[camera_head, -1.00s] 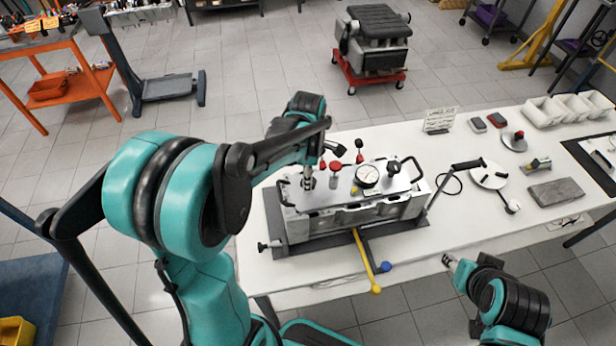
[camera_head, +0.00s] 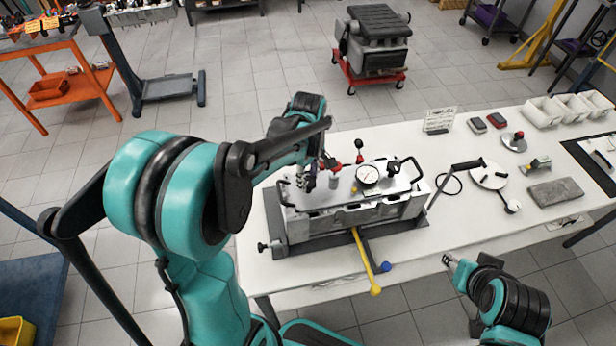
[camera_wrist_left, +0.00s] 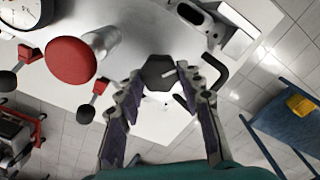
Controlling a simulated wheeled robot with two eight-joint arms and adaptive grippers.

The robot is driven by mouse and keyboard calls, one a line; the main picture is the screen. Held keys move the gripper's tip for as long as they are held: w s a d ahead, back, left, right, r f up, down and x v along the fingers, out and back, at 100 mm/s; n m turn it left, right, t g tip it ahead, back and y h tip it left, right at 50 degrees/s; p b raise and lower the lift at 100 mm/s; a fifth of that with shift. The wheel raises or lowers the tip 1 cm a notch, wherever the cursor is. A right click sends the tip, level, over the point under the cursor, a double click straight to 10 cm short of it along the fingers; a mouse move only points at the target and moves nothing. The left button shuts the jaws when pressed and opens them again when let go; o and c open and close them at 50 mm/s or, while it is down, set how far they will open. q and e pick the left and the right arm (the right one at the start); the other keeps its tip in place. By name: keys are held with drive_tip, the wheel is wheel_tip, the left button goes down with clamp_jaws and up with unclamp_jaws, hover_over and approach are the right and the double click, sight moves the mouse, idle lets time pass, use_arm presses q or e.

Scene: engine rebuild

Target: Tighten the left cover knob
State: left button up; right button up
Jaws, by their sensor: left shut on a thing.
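The cover (camera_head: 345,190) is a pale metal plate on top of the engine block on the white bench. In the left wrist view, the left cover knob (camera_wrist_left: 158,72) is black, faceted and marked with a white line. My left gripper (camera_wrist_left: 160,88) is around this knob, shut on it, with a finger on each side. In the head view, my left gripper (camera_head: 308,182) is at the left end of the cover, hiding the knob. My right gripper (camera_head: 448,262) hangs near the bench's front edge, away from the cover; its jaws are too small to read.
A red-capped silver post (camera_wrist_left: 72,60) stands close to my left gripper. A round gauge (camera_head: 368,174) and a black handle (camera_head: 408,174) are further right on the cover. A yellow-ended bar (camera_head: 366,268) juts past the bench's front. Bare bench top lies behind the engine.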

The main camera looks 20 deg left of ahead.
use_arm(q)
drive_tip(key=m, duration=1.4)
drive_tip(key=shift+m, duration=0.3)
drive_tip(key=m, duration=0.3)
drive_tip(key=shift+m, duration=0.3)
drive_tip(key=m, duration=0.3)
drive_tip(key=shift+d+m, duration=0.1)
drive_tip(key=shift+m, duration=0.2)
drive_tip(key=m, duration=0.3)
drive_tip(key=shift+m, duration=2.1)
